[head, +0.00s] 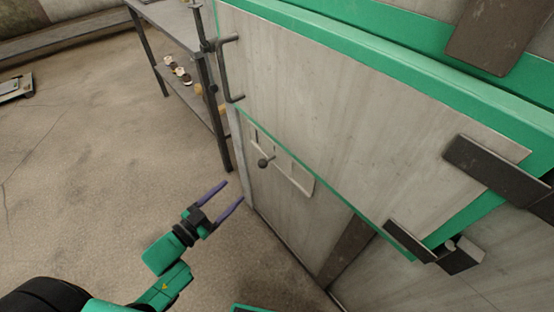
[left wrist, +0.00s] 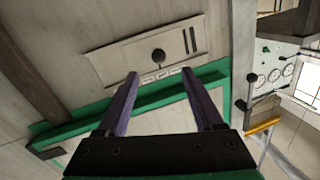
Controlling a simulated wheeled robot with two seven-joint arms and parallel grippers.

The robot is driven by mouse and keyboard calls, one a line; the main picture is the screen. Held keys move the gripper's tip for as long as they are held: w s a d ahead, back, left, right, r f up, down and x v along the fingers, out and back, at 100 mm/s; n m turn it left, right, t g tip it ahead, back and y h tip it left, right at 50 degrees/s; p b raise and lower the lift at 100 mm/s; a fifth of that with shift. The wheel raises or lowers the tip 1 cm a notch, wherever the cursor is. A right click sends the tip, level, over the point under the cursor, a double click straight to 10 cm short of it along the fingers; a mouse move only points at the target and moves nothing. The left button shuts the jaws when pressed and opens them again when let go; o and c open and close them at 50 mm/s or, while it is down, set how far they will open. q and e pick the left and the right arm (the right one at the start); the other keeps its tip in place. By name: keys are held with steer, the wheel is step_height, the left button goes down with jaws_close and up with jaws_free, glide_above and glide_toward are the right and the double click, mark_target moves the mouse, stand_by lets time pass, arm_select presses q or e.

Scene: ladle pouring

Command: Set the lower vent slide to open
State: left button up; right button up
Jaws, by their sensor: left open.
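The lower vent slide is a pale plate (head: 297,176) low on the grey panel wall, with a dark round knob (head: 265,162) towards its left end. The left wrist view shows the plate (left wrist: 112,66), its knob (left wrist: 158,56) and dark slots (left wrist: 190,40) to the right of the knob. My left gripper (head: 232,192) is open and empty, below and left of the knob in the head view. In the left wrist view its fingertips (left wrist: 160,74) stand either side of the knob's line, apart from it. My right gripper is not in view.
A green-framed door (head: 340,85) with a bent dark handle (head: 229,68) is above the slide. Dark latches (head: 487,165) are at the right. A metal table (head: 178,22) with small items on its shelf stands behind. The floor at the left is mostly clear.

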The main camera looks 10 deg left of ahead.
mark_target(263, 163)
arm_select(q)
steer(key=x, duration=0.9)
steer(key=r+b+x, duration=0.1)
steer(key=x, duration=0.3)
steer(key=shift+w+d, duration=0.2)
steer(key=shift+d, duration=0.3)
jaws_close()
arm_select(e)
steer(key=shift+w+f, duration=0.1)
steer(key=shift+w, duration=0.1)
arm_select(q)
steer(key=shift+s, duration=0.1)
